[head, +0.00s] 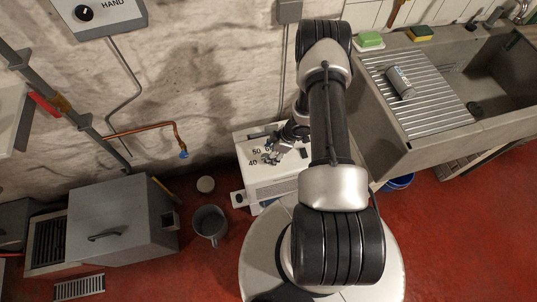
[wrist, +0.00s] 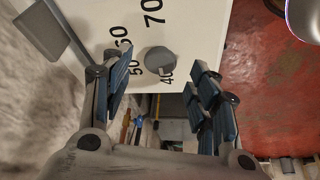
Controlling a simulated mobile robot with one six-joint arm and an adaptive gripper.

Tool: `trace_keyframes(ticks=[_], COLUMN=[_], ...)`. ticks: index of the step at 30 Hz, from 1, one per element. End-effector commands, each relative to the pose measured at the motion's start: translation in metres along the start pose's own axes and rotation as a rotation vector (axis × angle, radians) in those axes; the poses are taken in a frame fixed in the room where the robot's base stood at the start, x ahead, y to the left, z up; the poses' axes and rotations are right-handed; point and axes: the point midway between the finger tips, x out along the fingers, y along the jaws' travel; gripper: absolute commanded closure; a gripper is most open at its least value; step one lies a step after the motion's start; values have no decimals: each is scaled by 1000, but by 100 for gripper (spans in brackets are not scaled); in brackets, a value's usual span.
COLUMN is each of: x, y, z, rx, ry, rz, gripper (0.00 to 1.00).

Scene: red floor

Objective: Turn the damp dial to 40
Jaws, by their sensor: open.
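The damp dial is a round grey knob (wrist: 158,60) on a white panel (wrist: 205,20) in the wrist view, with the numbers 40, 50, 60 and 70 printed around it. The 40 is just below the knob; which number it points at is not clear. My gripper (wrist: 163,72) is open, one finger on each side of the knob, with no clear contact. In the head view my gripper (head: 275,151) is over the numbered top of a white box (head: 275,180) against the wall. The knob is not distinct there.
A grey metal box (head: 110,225) and a grey mug (head: 209,223) stand on the red floor to the left. A stone sink (head: 430,130) is on the right. A separate black knob (head: 83,13) sits on the wall panel marked HAND. A grey flap (wrist: 50,32) rises beside the dial panel.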

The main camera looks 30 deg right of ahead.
Motion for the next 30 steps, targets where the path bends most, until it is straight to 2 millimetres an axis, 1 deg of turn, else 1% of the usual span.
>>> trace_keyframes(ticks=[1, 6, 9, 12, 15, 18, 30], x=[-13, -50, -68, -81, -88, -92, -92], y=[2, 2, 1, 1, 0, 0, 0], z=[0, 0, 0, 0, 0, 0, 0], rx=[1, -1, 0, -1, -1, 0, 0], ry=[1, 0, 0, 1, 1, 1, 0], rz=[4, 4, 3, 2, 0, 0, 0], gripper=[45, 45, 45, 45, 45, 45, 45])
